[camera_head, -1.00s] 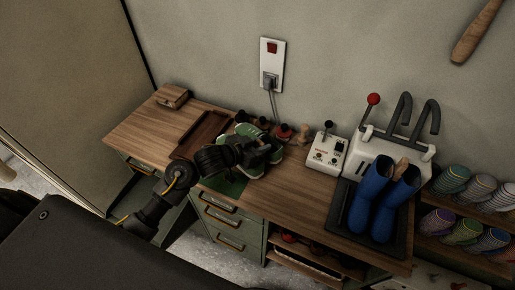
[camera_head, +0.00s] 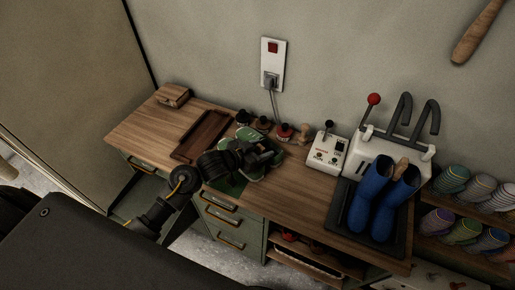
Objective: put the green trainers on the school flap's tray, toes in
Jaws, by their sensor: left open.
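The green trainers (camera_head: 245,134) are on the bench over a green mat (camera_head: 226,187), partly hidden by my left gripper. White soles show at their edges. My left gripper (camera_head: 272,157) is open and directly over the trainers; whether its fingers touch them is hidden. A shallow, empty brown tray (camera_head: 187,152) lies just left of the trainers. A black tray (camera_head: 337,213) at the right holds blue boots (camera_head: 371,194). I cannot tell which tray belongs to the school flap. My right gripper is out of view.
Small round-topped pots (camera_head: 284,132) stand behind the trainers. A white control box (camera_head: 326,152) and a white stand with black hooks (camera_head: 377,146) are to the right. A wooden box (camera_head: 172,96) sits at the back left. Bare bench lies right of the mat.

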